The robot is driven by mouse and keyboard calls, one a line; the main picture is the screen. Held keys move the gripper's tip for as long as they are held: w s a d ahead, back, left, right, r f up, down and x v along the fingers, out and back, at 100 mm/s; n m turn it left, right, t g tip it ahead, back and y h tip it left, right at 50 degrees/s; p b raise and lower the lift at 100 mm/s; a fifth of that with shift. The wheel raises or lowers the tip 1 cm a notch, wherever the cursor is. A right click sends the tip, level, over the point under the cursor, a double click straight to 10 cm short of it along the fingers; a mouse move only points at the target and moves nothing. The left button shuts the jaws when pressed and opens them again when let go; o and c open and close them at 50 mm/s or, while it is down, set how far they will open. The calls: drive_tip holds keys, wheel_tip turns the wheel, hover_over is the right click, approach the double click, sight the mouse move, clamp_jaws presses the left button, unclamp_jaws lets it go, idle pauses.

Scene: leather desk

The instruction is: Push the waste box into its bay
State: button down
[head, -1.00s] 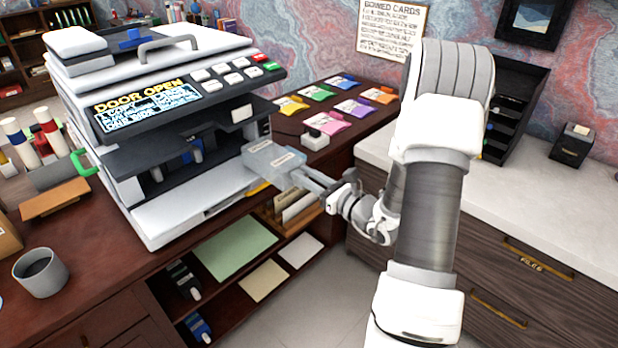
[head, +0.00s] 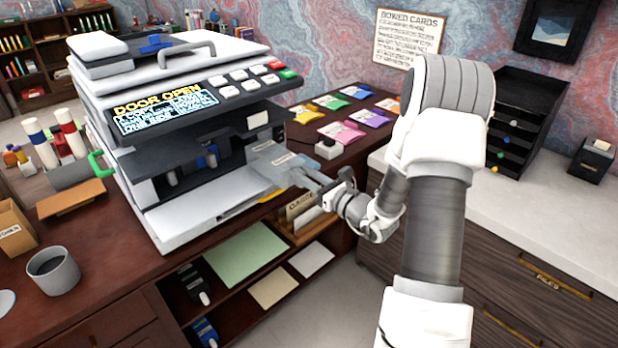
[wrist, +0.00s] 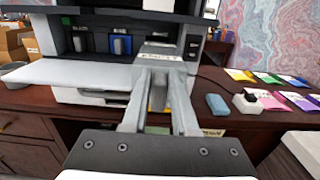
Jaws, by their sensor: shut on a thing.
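The waste box (head: 272,160) is a pale grey, partly see-through box with a label, at the right front of the copier (head: 190,95). It also shows in the wrist view (wrist: 160,50), straight ahead of the fingers. My gripper (head: 306,178) comes from the right and is shut on the box's near end; its fingers (wrist: 160,78) also show in the wrist view. The box sits partly within the copier's right side. Its inner end and the bay are hidden. The copier's display reads "DOOR OPEN", and its front is open with dark inner parts showing.
A blue-grey block (wrist: 218,104) lies near the desk edge. A grey mug (head: 54,272) stands front left. Shelves with paper (head: 247,253) are below.

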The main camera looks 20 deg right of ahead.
sight(290, 162)
drive_tip(key=shift+b+x, duration=0.45)
drive_tip(key=shift+x, duration=2.35)
drive_tip(key=shift+f+b, duration=0.15)
drive_tip(key=shift+b, duration=0.4)
drive_tip(key=shift+f+b+x, duration=0.1)
drive_tip(key=shift+b+x, duration=0.95)
drive_tip(key=shift+x, duration=3.75)
drive_tip(key=shift+f+b+x, duration=0.15)
drive_tip(key=shift+b+x, duration=0.85)
drive_tip(key=shift+x, duration=3.8)
drive_tip(key=c, duration=0.6)
unclamp_jaws()
